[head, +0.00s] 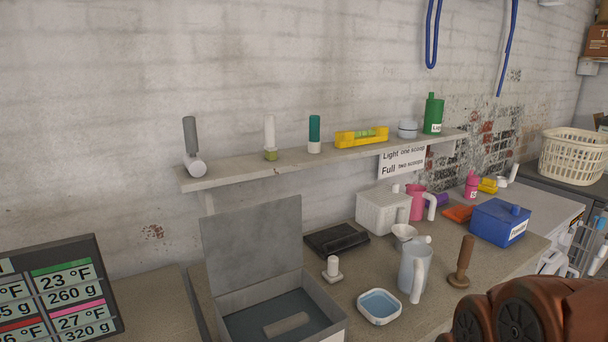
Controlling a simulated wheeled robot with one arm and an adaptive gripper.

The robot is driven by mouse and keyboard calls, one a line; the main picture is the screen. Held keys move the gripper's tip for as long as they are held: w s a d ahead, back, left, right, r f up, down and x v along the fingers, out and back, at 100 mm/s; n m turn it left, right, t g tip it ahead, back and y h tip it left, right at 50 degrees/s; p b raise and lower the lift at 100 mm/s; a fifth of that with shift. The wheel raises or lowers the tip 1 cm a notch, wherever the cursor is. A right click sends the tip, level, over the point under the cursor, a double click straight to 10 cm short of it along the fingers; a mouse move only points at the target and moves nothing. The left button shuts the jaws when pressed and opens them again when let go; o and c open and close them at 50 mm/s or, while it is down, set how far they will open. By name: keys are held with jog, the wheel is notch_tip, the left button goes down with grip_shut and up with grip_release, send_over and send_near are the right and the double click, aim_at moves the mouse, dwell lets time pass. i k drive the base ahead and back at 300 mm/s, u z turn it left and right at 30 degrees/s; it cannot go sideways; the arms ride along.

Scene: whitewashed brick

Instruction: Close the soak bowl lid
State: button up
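A grey square box (335,327) stands at the front of the counter, left of the middle. Its hinged lid (252,245) is open and stands nearly upright at the back. Inside are a dark blue-grey surface and a light grey bar (286,324). This is the only open hinged lid in view, so it appears to be the soak bowl, though no label shows. A small white dish (364,316) with blue liquid, without a lid, sits to its right. Brown, rounded links of my arm fill the lower right corner; my gripper does not show.
A white knobbed piece (333,270), a grey jug (413,271) and a brown-handled tamper (462,264) stand right of the box. A black flat case (336,240) lies behind. A wall shelf (230,178) with bottles runs above. A display panel (62,292) stands left.

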aim_at(243, 247)
jog(key=u, duration=0.1)
jog(key=i, duration=0.5)
jog(key=u, duration=1.75)
